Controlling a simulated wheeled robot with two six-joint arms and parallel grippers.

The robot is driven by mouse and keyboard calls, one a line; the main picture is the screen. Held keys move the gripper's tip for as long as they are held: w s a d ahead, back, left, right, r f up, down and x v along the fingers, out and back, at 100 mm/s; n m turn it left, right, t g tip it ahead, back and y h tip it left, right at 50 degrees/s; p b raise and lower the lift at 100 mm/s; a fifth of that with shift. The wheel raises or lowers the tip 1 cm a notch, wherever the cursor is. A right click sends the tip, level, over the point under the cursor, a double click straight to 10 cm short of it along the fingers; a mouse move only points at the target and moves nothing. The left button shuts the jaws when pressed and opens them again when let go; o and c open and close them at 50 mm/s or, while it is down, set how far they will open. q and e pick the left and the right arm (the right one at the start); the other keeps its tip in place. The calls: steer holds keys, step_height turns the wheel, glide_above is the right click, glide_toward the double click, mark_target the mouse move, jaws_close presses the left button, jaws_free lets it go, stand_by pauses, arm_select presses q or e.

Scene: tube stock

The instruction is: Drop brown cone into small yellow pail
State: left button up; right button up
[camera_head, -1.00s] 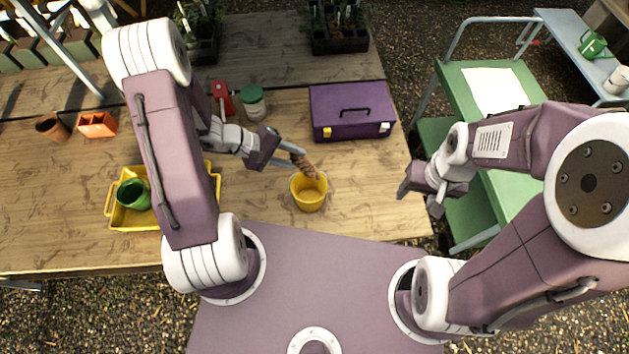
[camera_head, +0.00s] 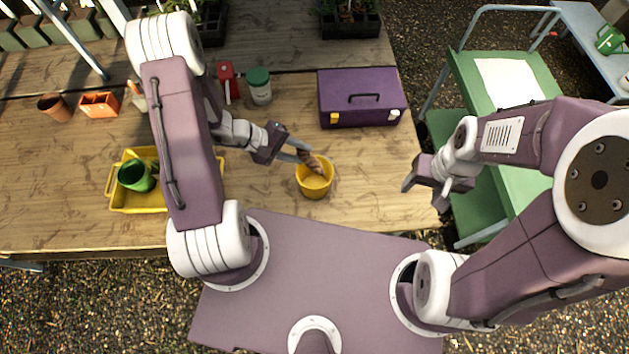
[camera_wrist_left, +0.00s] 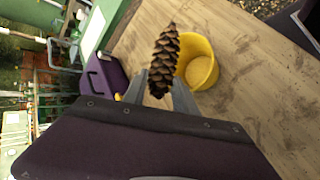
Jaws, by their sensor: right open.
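The brown cone (camera_head: 314,163) is a scaly pine cone held in my left gripper (camera_head: 300,152). In the left wrist view the cone (camera_wrist_left: 162,60) stands out from between the two fingers (camera_wrist_left: 161,92). The small yellow pail (camera_head: 315,187) stands upright on the wooden table. The cone overlaps the pail's far rim in the head view; whether its tip is inside cannot be told. The pail (camera_wrist_left: 205,72) appears just beside the cone in the left wrist view. My right gripper (camera_head: 424,190) is open and empty near the table's right edge.
A purple toolbox (camera_head: 345,88) stands behind the pail. A green-lidded jar (camera_head: 259,88) and a red object (camera_head: 228,82) stand behind my left wrist. A yellow tray (camera_head: 124,204) holds a green pot (camera_head: 134,175). A green cart (camera_head: 455,72) stands at the right.

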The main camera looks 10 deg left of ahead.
arm_select(q)
steer(key=o, duration=0.4)
steer(key=shift+o, duration=0.2)
steer(key=shift+s, duration=0.1)
steer(key=shift+a, duration=0.1)
steer(key=b+v, duration=0.1)
steer(key=v, duration=0.8)
steer(key=shift+r, duration=0.1)
